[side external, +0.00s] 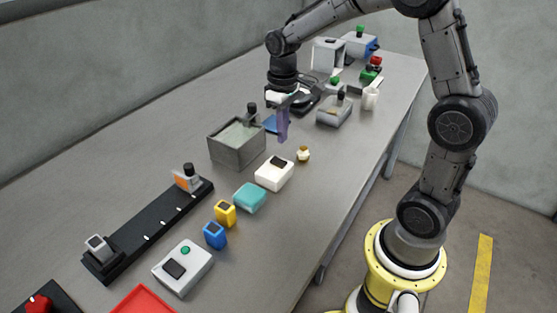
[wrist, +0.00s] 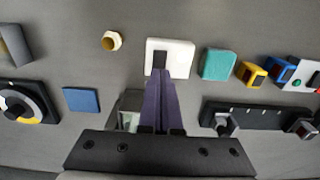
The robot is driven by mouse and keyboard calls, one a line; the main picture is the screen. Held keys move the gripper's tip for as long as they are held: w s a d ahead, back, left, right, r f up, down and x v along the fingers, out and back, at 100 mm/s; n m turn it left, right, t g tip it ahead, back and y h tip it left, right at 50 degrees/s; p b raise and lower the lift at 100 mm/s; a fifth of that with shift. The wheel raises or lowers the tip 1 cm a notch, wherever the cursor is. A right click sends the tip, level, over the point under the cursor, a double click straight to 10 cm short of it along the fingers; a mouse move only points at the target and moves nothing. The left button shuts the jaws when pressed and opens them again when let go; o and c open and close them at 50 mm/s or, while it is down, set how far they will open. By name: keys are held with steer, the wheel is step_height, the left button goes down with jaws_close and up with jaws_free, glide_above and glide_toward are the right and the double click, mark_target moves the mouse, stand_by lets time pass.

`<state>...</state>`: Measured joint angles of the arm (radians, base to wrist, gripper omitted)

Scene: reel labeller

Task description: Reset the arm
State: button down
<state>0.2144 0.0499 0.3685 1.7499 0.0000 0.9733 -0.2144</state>
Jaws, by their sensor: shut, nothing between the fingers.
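My gripper (side external: 282,137) hangs over the bench between the grey open bin and the small round brass-coloured piece. Its purple fingers are closed together and hold nothing. In the wrist view the closed fingers (wrist: 160,76) point at the white box with a black top patch (wrist: 181,56), and they cover part of it. In the side view that white box (side external: 284,175) stands in front of the gripper. The brass-coloured piece (side external: 303,154) stands to the right of the fingers, apart from them.
The grey bin (side external: 238,155) stands left of the gripper. A teal block (side external: 249,198), yellow block (side external: 225,213) and blue block (side external: 214,235) line up toward the front. A long black rail (side external: 150,232) lies at left. Several devices crowd the far end. The bench's right edge is clear.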

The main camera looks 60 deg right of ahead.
steer(key=shift+a, duration=0.1)
steer(key=s+a+r+n+t, duration=0.1)
steer(key=s+a+r+t, duration=0.15)
steer(key=r, duration=0.35)
steer(key=s+a+r+t, duration=0.1)
steer(key=s+a+r, duration=0.1)
steer(key=s+r, duration=0.25)
steer(key=s+a+f+m+t, duration=0.1)
steer(key=s+a+t, duration=0.1)
steer(key=s, duration=1)
steer(key=shift+s+a+f, duration=0.2)
steer(key=shift+a+f, duration=0.05)
steer(key=shift+a, duration=0.3)
